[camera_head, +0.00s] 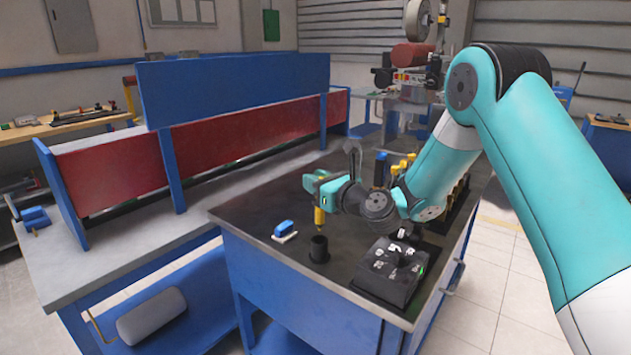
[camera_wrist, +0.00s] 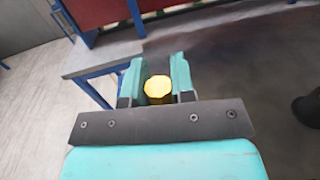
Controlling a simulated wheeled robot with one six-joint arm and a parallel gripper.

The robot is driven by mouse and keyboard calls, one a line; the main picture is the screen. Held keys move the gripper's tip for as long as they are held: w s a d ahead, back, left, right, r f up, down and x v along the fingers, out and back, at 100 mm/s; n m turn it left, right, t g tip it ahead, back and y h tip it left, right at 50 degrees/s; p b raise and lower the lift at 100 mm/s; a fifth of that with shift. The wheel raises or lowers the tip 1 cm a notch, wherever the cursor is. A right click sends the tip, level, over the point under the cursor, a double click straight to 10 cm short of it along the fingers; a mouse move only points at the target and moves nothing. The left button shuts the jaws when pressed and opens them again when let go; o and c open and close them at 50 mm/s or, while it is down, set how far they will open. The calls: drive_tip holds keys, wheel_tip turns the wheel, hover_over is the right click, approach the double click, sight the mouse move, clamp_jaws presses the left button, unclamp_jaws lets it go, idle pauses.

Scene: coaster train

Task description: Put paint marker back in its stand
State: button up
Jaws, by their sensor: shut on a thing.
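The yellow paint marker (camera_head: 319,217) is held upright by my gripper (camera_head: 318,184), tip down, above the dark tabletop (camera_head: 255,209). In the wrist view the marker's round yellow end (camera_wrist: 158,88) shows between the two teal fingers of my gripper (camera_wrist: 157,82), which are shut on it. A small black cup-like stand (camera_head: 319,249) stands on the table below the marker in the head view. The marker's lower end appears above the stand and apart from it; the exact gap in depth is hard to tell.
A blue block-like eraser (camera_head: 284,229) on a white base lies left of the stand. A black control box (camera_head: 392,268) stands to the right, near the front edge. Yellow-handled tools (camera_head: 403,165) stand behind my wrist. A blue-and-red partition (camera_head: 235,85) stands behind the table.

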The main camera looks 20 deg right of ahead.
drive_tip(key=shift+f, duration=0.1)
wheel_tip(320, 180, down, 7)
drive_tip(key=b, duration=0.5)
idle(1.5)
idle(0.7)
drive_tip(key=o, duration=0.9)
